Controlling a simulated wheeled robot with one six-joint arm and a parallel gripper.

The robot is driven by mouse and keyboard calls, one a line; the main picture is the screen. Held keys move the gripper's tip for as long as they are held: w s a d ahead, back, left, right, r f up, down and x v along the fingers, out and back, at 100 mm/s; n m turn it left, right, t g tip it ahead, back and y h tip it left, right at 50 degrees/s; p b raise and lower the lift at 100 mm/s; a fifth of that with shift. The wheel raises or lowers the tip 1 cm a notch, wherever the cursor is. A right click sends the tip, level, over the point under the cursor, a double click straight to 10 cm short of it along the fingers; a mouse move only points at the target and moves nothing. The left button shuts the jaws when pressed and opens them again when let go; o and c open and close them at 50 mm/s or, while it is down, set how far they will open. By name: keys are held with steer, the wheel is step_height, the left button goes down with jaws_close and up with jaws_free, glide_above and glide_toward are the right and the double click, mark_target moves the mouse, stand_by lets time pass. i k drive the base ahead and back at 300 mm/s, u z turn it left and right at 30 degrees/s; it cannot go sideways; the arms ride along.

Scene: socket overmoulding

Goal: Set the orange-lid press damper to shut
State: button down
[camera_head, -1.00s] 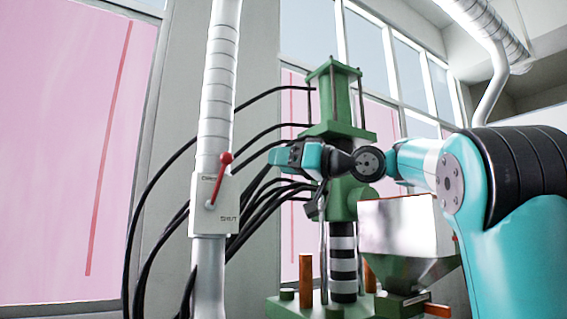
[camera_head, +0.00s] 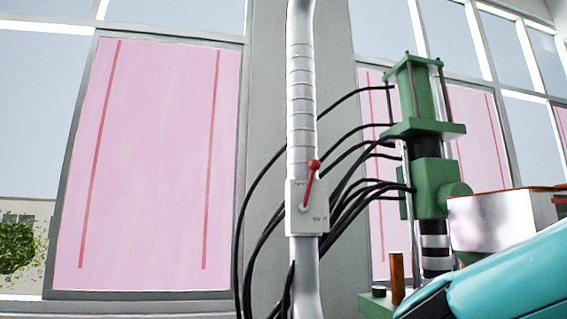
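The damper is a white plate (camera_head: 296,221) on a silver vertical duct (camera_head: 301,110), with a red lever (camera_head: 310,185) ending in a red ball. The lever points up and slightly right, toward the upper marking, which is too small to read surely. The lower marking, "SHUT", is at the plate's lower right. The press (camera_head: 430,185) beside it is green, with a hopper (camera_head: 490,222) that has an orange-red top edge. My gripper is out of the view; only part of my teal arm shows at the lower right, apart from the lever.
Several black hoses (camera_head: 345,190) run from behind the duct to the press. An orange-brown post (camera_head: 397,277) stands on the green press base. A pink window panel (camera_head: 150,165) is at the left.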

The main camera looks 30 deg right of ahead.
mark_target(314, 165)
steer(key=u, duration=0.3)
steer(key=k, duration=0.4)
steer(key=u, duration=1.05)
steer(key=i, duration=0.7)
steer(key=z, duration=0.65)
steer(key=i, duration=0.6)
steer(key=z, duration=0.7)
